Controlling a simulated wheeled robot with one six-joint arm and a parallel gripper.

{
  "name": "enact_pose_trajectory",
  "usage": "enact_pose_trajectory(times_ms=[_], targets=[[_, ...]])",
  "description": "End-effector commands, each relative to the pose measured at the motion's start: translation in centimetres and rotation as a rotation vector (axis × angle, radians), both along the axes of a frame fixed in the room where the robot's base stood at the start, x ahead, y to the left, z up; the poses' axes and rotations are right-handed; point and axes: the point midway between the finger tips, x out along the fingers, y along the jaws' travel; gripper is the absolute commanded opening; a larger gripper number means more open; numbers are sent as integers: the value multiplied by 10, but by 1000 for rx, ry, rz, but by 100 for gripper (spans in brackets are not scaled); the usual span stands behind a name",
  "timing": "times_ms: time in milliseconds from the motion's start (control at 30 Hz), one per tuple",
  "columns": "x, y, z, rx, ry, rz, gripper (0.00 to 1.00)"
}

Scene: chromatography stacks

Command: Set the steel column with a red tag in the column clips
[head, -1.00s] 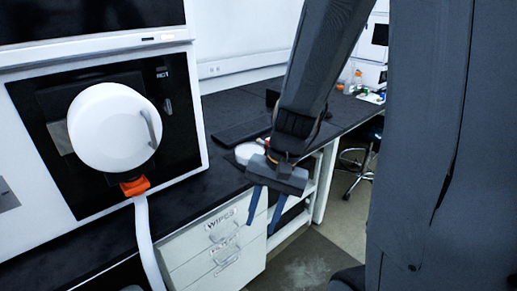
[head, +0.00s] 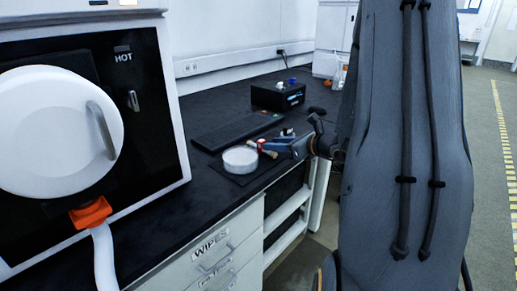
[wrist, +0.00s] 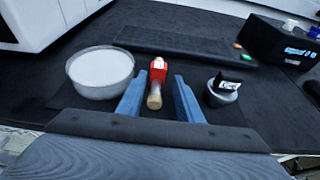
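The steel column with a red tag (wrist: 157,72) lies on the dark bench, its brass-coloured end towards me in the wrist view. In the head view the column (head: 265,149) is small and partly hidden by my gripper. My gripper (wrist: 159,78) is open, with one blue finger on each side of the column's near end. I see no contact between fingers and column. In the head view my gripper (head: 275,145) reaches in from the right, low over the bench. I cannot make out the column clips in either view.
A round white dish (wrist: 100,73) stands left of the column, and a small grey pot with a black top (wrist: 223,88) right of it. A keyboard (head: 238,130) and a black box with a display (head: 278,97) are behind. The oven with a round white door (head: 58,130) stands left.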

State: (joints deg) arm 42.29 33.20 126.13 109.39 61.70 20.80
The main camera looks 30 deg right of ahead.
Motion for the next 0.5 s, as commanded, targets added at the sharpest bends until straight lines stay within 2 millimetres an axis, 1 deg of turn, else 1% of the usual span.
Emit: enact_pose_trajectory(times_ms=[100,267,500], targets=[[11,6,-5,1,2,4,33],[21,10,-8,-1,2,4,33],[50,23,-18,-1,3,6,33]])
